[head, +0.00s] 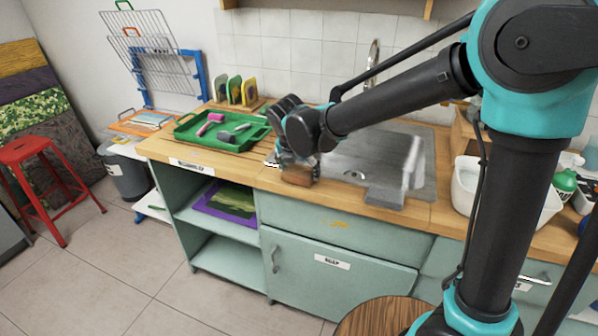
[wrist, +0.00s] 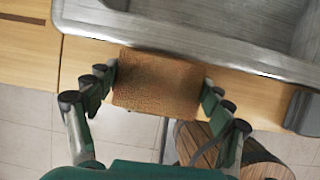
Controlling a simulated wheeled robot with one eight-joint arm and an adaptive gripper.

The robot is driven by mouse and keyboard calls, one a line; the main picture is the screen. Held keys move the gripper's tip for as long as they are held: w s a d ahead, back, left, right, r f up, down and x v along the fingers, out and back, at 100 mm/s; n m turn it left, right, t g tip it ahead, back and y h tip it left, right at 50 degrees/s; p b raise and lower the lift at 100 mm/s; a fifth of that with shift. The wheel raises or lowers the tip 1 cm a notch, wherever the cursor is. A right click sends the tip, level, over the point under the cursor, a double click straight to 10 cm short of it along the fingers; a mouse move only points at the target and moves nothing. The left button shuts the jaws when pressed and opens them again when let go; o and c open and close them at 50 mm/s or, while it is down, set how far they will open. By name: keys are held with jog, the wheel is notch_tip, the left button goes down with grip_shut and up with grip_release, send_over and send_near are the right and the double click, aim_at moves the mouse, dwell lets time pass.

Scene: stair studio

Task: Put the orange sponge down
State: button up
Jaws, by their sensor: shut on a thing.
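The orange sponge (wrist: 157,84), a brownish-orange block, is between the two fingers of my gripper (wrist: 159,80) in the wrist view. The fingers press on its left and right ends. In the head view the sponge (head: 298,178) shows under my gripper (head: 297,160), in front of the sink's left part and over the wooden counter's (head: 235,172) front edge. I cannot tell whether its underside touches the counter.
The metal sink (head: 345,160) lies just behind the sponge, with a grey object (head: 384,194) at its front rim. A white tub (head: 466,182) is at the right. A round wooden stool top (head: 375,318) is below the counter.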

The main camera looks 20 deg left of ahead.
jog(key=shift+f, duration=0.15)
jog(key=o, duration=1.2)
jog(key=v, duration=1.2)
